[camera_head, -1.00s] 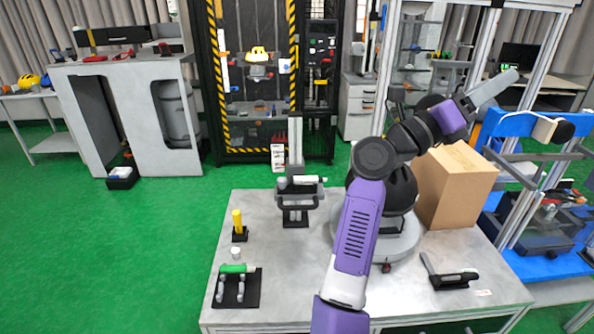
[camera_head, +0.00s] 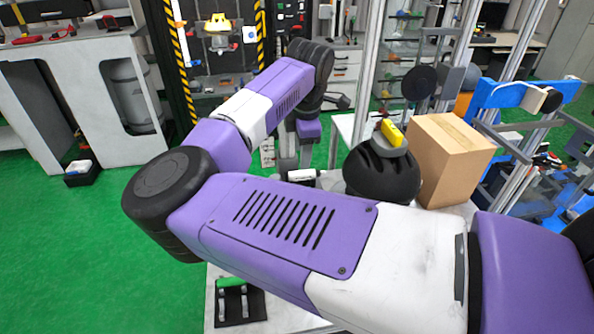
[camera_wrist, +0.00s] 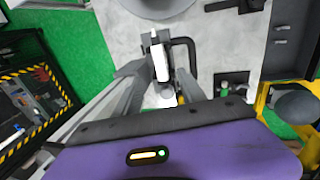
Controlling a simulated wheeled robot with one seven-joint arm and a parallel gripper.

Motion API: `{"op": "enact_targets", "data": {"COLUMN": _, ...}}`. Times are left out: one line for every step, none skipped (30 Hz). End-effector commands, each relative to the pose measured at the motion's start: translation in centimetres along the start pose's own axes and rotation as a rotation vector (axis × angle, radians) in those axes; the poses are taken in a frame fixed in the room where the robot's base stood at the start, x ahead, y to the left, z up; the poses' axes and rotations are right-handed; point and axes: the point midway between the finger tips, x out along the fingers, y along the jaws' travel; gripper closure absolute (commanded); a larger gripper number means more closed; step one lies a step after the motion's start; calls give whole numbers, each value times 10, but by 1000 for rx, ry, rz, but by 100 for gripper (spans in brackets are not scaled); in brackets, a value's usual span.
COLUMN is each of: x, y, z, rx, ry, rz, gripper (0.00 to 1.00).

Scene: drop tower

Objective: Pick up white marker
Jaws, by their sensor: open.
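The white marker (camera_wrist: 161,56) lies on a black stand with a dark handle-like loop (camera_wrist: 184,45) on the grey table. It also shows small and partly hidden in the head view (camera_head: 301,175). My gripper (camera_wrist: 160,74) is open, pointing down over the stand. In the wrist view its two grey fingers stand on either side of the marker's near end, with visible gaps. I cannot tell whether the fingertips are down at the marker's height. In the head view my arm hides much of the table and part of the stand.
A green marker (camera_head: 231,282) rests on a black holder (camera_head: 241,309) at the table's near left. A cardboard box (camera_head: 447,160) stands right of a black dome (camera_head: 383,171). A yellow-striped black cage (camera_head: 180,75) stands behind the table.

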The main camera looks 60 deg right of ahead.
Motion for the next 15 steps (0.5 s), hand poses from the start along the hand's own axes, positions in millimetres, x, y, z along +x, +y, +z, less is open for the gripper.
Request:
{"op": "enact_targets", "data": {"x": 1, "y": -2, "z": -1, "rx": 14, "ry": 5, "rz": -8, "gripper": 52}}
{"op": "enact_targets", "data": {"x": 2, "y": -2, "z": -1, "rx": 19, "ry": 4, "rz": -10, "gripper": 52}}
{"op": "enact_targets", "data": {"x": 5, "y": -2, "z": 0, "rx": 22, "ry": 2, "rz": -10, "gripper": 52}}
{"op": "enact_targets", "data": {"x": 8, "y": -2, "z": 0, "rx": 23, "ry": 1, "rz": -11, "gripper": 52}}
{"op": "enact_targets", "data": {"x": 11, "y": -3, "z": 0, "rx": 23, "ry": 0, "rz": -12, "gripper": 52}}
{"op": "enact_targets", "data": {"x": 15, "y": -3, "z": 0, "rx": 23, "ry": 0, "rz": -11, "gripper": 52}}
{"op": "enact_targets", "data": {"x": 18, "y": -2, "z": 0, "rx": 23, "ry": 0, "rz": -10, "gripper": 52}}
{"op": "enact_targets", "data": {"x": 22, "y": -3, "z": 1, "rx": 22, "ry": -2, "rz": -11, "gripper": 52}}
{"op": "enact_targets", "data": {"x": 25, "y": -3, "z": 1, "rx": 22, "ry": -2, "rz": -10, "gripper": 52}}
{"op": "enact_targets", "data": {"x": 27, "y": -2, "z": 0, "rx": 22, "ry": -2, "rz": -10, "gripper": 52}}
{"op": "enact_targets", "data": {"x": 29, "y": -2, "z": 0, "rx": 21, "ry": -2, "rz": -10, "gripper": 52}}
{"op": "enact_targets", "data": {"x": 33, "y": -2, "z": 0, "rx": 21, "ry": -3, "rz": -11, "gripper": 52}}
{"op": "enact_targets", "data": {"x": 36, "y": -2, "z": 0, "rx": 22, "ry": -4, "rz": -12, "gripper": 52}}
{"op": "enact_targets", "data": {"x": 40, "y": -2, "z": 0, "rx": 21, "ry": -3, "rz": -11, "gripper": 52}}
{"op": "enact_targets", "data": {"x": 46, "y": -2, "z": 0, "rx": 20, "ry": -5, "rz": -12, "gripper": 52}}
